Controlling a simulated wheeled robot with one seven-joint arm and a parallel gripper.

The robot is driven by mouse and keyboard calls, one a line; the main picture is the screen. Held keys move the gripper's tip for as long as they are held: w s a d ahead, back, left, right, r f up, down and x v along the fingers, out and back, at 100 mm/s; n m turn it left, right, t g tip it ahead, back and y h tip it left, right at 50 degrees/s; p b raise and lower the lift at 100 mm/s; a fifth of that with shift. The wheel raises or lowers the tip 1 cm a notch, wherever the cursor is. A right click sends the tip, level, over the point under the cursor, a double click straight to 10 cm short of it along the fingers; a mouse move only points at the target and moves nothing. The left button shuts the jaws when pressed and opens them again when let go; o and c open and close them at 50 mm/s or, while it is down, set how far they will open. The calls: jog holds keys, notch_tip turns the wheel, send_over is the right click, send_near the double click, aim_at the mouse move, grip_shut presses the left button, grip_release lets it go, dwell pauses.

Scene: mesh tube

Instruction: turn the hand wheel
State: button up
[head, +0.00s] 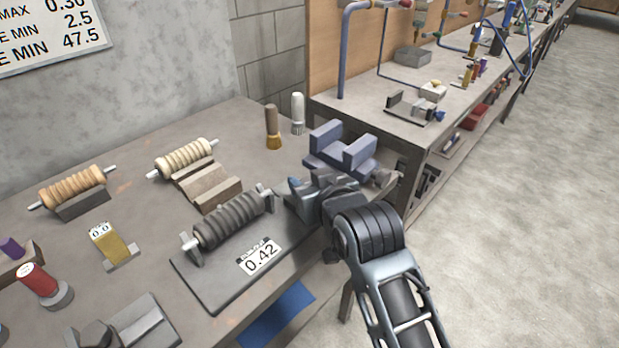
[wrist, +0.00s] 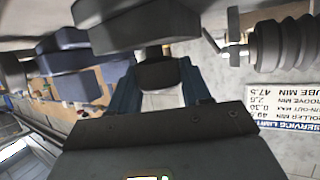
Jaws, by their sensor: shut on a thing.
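My gripper (head: 296,189) is at the right end of the run-out rig, beside the dark ribbed roller (head: 232,219). In the wrist view, its two blue fingers are shut on a dark grey block-like part (wrist: 160,74), apparently a piece of the hand wheel. A larger dark part lies just beyond it. No full wheel rim shows in either view; in the head view my gripper and arm cover that spot. The roller lies level across its supports and shows at the right of the wrist view (wrist: 285,45). The rig's label (head: 261,257) reads 0.42.
A blue vise-like block (head: 325,148) stands close behind my gripper. Two pale ribbed rollers (head: 184,158) (head: 72,189), two brushes (head: 273,128) (head: 298,112) and a yellow gauge block (head: 110,244) stand on the bench. Open floor (head: 520,220) lies to the right.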

jog(key=o, duration=1)
jog(key=shift+b+v, duration=0.3)
jog(key=shift+v, duration=3.6)
